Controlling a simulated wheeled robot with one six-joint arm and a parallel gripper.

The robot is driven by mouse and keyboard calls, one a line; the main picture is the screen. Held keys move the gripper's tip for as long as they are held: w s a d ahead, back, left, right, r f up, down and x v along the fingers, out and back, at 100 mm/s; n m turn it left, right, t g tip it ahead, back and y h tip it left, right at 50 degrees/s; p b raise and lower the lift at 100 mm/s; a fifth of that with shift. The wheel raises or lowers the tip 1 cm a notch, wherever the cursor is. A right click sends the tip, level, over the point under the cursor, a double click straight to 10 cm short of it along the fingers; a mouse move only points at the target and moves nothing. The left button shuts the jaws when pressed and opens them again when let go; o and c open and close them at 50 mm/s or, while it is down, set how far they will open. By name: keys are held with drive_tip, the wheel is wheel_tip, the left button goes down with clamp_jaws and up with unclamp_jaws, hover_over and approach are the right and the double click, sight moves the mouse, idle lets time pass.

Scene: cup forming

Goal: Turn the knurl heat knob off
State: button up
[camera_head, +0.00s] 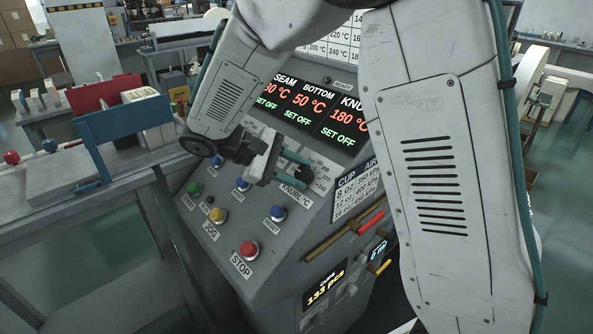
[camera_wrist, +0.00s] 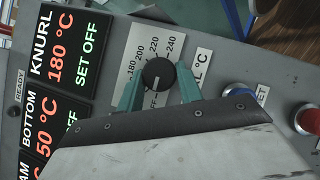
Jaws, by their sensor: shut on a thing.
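The knurl heat knob (camera_wrist: 157,73) is a round black dial on a white scale plate marked OFF, 180, 200, 220 and 240 °C. Its light pointer mark points down in the wrist view, toward the partly hidden OFF label. My gripper (camera_wrist: 159,84) has its teal fingers on either side of the knob and is shut on it. In the head view my gripper (camera_head: 293,170) is at the right end of the knob row, and the knob (camera_head: 304,173) is mostly hidden. The knurl display (camera_wrist: 62,55) reads 180 °C, SET OFF.
The seam and bottom displays (camera_wrist: 38,125) are beside it; bottom reads 50 °C, SET OFF. A blue button (camera_wrist: 239,91) and the red stop button (camera_head: 249,250) sit close by on the sloped panel. A workbench (camera_head: 60,220) stands at left.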

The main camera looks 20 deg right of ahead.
idle(0.3)
drive_tip(key=o, duration=1)
drive_tip(key=v, duration=0.8)
drive_tip(key=shift+d, duration=0.1)
drive_tip(key=s+d+r+m+t+y, duration=0.1)
drive_tip(key=s+d+y, duration=0.4)
drive_tip(key=s, duration=0.7)
drive_tip(key=s+d+r+m+t+y, duration=0.2)
drive_tip(key=s+d+m+t+y, duration=0.2)
drive_tip(key=s, duration=0.9)
drive_tip(key=shift+d+m+y, duration=0.65)
drive_tip(key=shift+m+y, duration=0.25)
drive_tip(key=shift+y, duration=0.3)
